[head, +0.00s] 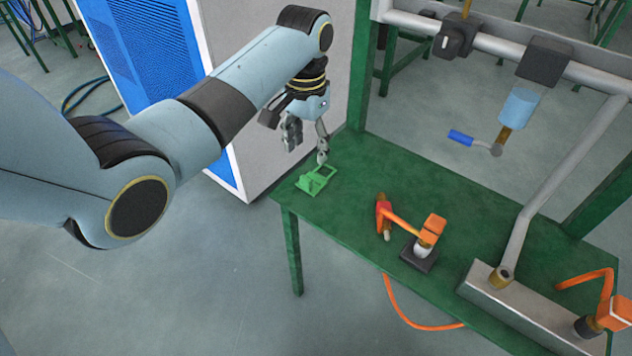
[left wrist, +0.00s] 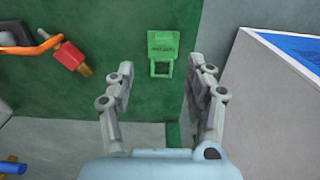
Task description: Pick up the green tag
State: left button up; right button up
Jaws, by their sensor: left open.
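The green tag (head: 314,180) lies on the green table (head: 430,190), near its left corner. It is bright green with a rectangular loop and a wider flat part. In the left wrist view the tag (left wrist: 162,50) lies ahead of the fingers, between their lines, with its flat part farther away. My left gripper (head: 307,150) is open and empty, just above and beside the tag in the head view. In the left wrist view its two fingers (left wrist: 160,82) are spread wide and apart from the tag. My right gripper is not in view.
A red and orange fitting (head: 385,215) and an orange connector on a black block (head: 425,245) stand right of the tag. Grey pipes (head: 550,180) with a blue-handled valve (head: 462,138) are farther right. A grey and blue cabinet (head: 240,100) stands left of the table.

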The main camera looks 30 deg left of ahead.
pick_arm(q)
jog(key=b, duration=0.1)
send_over(306, 177)
jog(key=f, duration=0.4)
jog(key=shift+s+d+f, duration=0.15)
jog(key=shift+d+f, duration=0.1)
jog(key=shift+d, duration=0.05)
jog(key=shift+f, duration=0.2)
jog(key=f, duration=0.1)
jog(key=f+b, duration=0.1)
jog(key=f, duration=0.1)
jog(key=f+b, duration=0.1)
jog(key=f, duration=0.1)
jog(key=shift+a+f, duration=0.1)
jog(key=shift+a, duration=0.15)
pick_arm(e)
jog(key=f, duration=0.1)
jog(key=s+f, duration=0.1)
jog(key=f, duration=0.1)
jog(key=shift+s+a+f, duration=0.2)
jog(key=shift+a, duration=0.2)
pick_arm(q)
jog(key=shift+c, duration=0.4)
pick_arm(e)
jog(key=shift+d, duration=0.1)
pick_arm(q)
jog(key=c, duration=0.9)
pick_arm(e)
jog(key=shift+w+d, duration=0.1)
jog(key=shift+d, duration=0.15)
